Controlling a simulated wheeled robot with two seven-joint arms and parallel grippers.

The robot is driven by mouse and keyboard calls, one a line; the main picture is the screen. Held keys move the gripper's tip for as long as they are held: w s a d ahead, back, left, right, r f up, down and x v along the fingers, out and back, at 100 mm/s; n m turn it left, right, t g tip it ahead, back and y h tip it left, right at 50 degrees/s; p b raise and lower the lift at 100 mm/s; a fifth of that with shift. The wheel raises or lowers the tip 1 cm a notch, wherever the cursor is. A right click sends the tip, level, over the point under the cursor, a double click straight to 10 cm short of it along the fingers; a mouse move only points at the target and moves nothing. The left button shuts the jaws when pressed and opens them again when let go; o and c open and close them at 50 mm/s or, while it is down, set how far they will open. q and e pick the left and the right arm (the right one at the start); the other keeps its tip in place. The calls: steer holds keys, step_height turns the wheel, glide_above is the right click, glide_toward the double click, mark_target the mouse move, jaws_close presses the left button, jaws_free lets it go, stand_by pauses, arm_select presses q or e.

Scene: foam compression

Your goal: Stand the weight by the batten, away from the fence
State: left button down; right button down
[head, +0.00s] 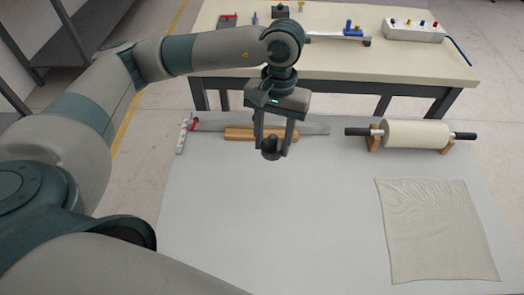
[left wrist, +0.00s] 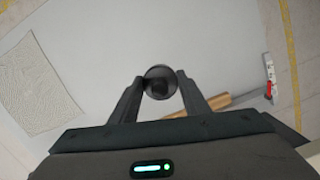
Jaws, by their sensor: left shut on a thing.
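The dark round weight (head: 271,150) is between the fingertips of my left gripper (head: 272,143), which is shut on it. It also shows in the left wrist view (left wrist: 160,82), seen from above between the two fingers. The wooden batten (head: 236,134) lies just behind the weight, partly hidden by the gripper. It shows in the left wrist view (left wrist: 221,101) to the right of the fingers. A long grey strip (head: 312,129), perhaps the fence, runs behind the batten. I cannot tell whether the weight touches the table. My right gripper is not in view.
A white piece with a red clamp (head: 183,135) stands at the strip's left end. A cream roller (head: 415,134) on wooden stands is at the back right. A beige cloth (head: 435,230) lies at the right. The grey table (head: 280,220) is clear in front.

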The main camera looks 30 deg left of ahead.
arm_select(q)
steer(key=w+d+f+n+t+h+p, duration=0.1)
steer(key=w+d+f+n, duration=0.2)
steer(key=n, duration=0.9)
steer(key=shift+w+f+h, duration=0.3)
steer(key=shift+w+f, duration=0.3)
steer(key=shift+f, duration=0.2)
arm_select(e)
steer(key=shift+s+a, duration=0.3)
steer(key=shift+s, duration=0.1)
arm_select(q)
steer(key=shift+a, duration=0.15)
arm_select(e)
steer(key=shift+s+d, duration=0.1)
